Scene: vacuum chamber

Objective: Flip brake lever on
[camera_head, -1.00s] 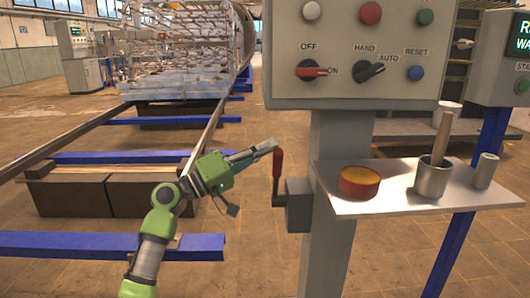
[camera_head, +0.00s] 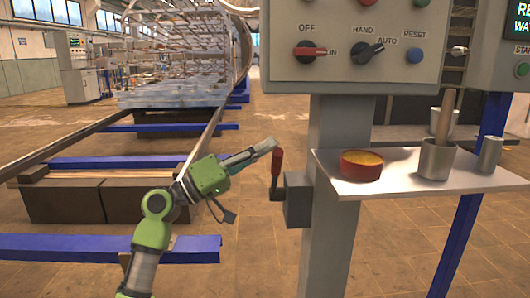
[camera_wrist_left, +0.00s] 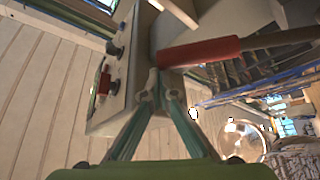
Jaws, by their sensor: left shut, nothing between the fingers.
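The brake lever (camera_head: 277,162) has a red handle that stands upright on a grey box (camera_head: 298,200) at the side of a grey post. My left gripper (camera_head: 273,146) is shut and empty, with its fingertips close to the top of the red handle, on its left. In the left wrist view the red handle (camera_wrist_left: 200,51) lies across, just beyond the closed fingertips (camera_wrist_left: 160,88). I cannot tell whether the fingertips touch it. My right gripper is not in view.
A control panel (camera_head: 350,75) with knobs and buttons is above the lever. A shelf (camera_head: 440,183) to the right holds a red round tin (camera_head: 361,165), a metal mortar with a pestle (camera_head: 437,158) and a small cylinder (camera_head: 489,153). Blue rails (camera_head: 110,247) lie at left.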

